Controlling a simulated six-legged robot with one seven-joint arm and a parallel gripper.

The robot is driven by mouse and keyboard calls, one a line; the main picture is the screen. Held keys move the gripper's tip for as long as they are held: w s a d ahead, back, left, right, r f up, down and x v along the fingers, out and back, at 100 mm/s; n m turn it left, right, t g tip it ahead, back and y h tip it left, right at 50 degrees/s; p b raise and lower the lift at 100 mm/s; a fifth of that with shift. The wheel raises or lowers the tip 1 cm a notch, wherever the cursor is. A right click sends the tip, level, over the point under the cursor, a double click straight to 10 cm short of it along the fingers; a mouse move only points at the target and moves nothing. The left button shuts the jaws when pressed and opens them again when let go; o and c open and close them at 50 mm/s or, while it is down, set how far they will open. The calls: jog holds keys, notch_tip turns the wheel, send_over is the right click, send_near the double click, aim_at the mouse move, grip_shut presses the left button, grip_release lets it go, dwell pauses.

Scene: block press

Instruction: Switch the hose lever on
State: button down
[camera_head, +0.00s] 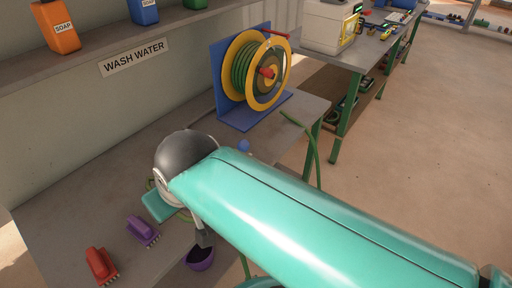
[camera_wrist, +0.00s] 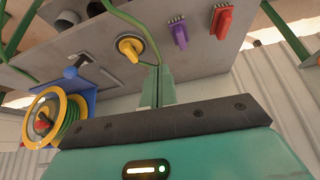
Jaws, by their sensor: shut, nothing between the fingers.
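A hose reel (camera_head: 243,75) with yellow rims, green hose and a red hub handle stands on a blue base at the counter's back end. It also shows in the wrist view (camera_wrist: 40,122). A yellow lever-like knob (camera_wrist: 130,47) on a round base sits on the counter in the wrist view, with a green hose passing close by. I cannot tell for sure that it is the hose lever, nor its setting. My gripper (camera_wrist: 158,70) is shut and empty, its fingertips pointing toward the counter near the knob. In the head view my arm mostly hides the gripper.
A purple brush (camera_head: 143,231) and a red brush (camera_head: 101,265) lie on the counter (camera_head: 75,205) at the front left. A purple bowl (camera_head: 201,259) is beside my arm. A white machine (camera_head: 331,25) stands on another table. Open floor lies right.

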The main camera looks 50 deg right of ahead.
jog(key=w+d+f+m+y, duration=0.2)
jog(key=w+d+f+m, duration=0.1)
jog(key=d+m, duration=0.55)
jog(key=w+d+f+m+y, duration=0.3)
jog(key=d+f+m, duration=0.1)
jog(key=d+m, duration=0.45)
jog(key=s+d+f+m+t+h, duration=0.1)
jog(key=s+d+f+m+t, duration=0.1)
jog(key=d+m, duration=0.6)
jog(key=s+d+f+m+t+h, duration=0.1)
jog(key=s+d+f+m+t, duration=0.2)
jog(key=d+m, duration=0.4)
jog(key=s+d+f, duration=0.1)
jog(key=d+f, duration=0.1)
jog(key=d, duration=0.4)
jog(key=shift+d+m, duration=0.4)
